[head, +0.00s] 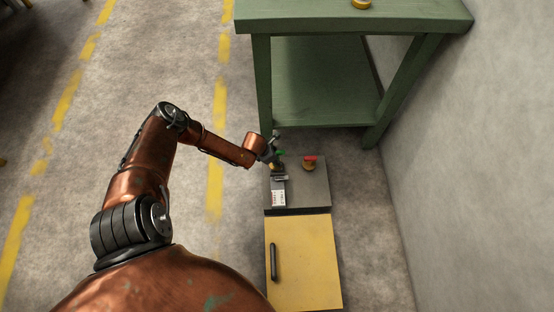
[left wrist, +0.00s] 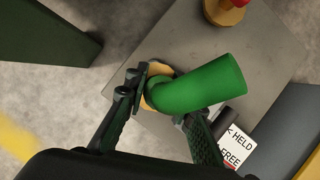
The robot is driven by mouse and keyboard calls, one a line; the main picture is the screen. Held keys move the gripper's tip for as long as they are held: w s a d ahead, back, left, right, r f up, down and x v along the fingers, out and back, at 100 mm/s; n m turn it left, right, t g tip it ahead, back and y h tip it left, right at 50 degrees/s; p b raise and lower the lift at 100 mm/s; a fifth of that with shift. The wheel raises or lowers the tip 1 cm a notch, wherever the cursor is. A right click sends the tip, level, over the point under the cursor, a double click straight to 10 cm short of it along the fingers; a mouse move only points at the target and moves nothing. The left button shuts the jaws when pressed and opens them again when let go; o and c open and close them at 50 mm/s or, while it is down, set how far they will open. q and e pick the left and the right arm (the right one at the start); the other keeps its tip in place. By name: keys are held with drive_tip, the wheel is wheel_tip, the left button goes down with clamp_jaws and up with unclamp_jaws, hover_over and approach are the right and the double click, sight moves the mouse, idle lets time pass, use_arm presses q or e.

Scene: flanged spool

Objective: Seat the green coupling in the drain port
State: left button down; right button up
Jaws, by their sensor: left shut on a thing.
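The green coupling (left wrist: 205,85) is a bent, elbow-like tube, and its lower end is between the fingers of my left gripper (left wrist: 165,102). In the head view the coupling (head: 280,152) is a small green spot at my left gripper (head: 271,156), above the grey cabinet top. A brass-coloured ring (left wrist: 156,98), apparently the drain port, shows partly behind the coupling's lower end. The fingers and coupling hide most of it, so I cannot tell whether the coupling is in it or above it. My right gripper is in neither view.
A red-topped brass fitting (head: 309,163) stands on the grey top (head: 309,190), right of the coupling. A HELD/FREE label (left wrist: 240,146) lies near a dark clamp-like part (head: 280,178). A yellow door (head: 303,260) is in front; a green table (head: 330,20) stands behind.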

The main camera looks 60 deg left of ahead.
use_arm(q)
drive_tip(key=c, duration=2.1)
unclamp_jaws()
drive_tip(key=shift+s+a+f, duration=0.2)
drive_tip(key=shift+s+f, duration=0.35)
drive_tip(key=shift+o, duration=0.8)
drive_tip(key=shift+f, duration=0.1)
drive_tip(key=o, duration=0.3)
drive_tip(key=shift+w+d, duration=0.1)
drive_tip(key=shift+w, duration=0.05)
drive_tip(key=shift+o, duration=0.3)
drive_tip(key=shift+w, duration=0.1)
drive_tip(key=shift+r, duration=0.2)
drive_tip(key=v, duration=1.2)
drive_tip(key=shift+w, duration=0.1)
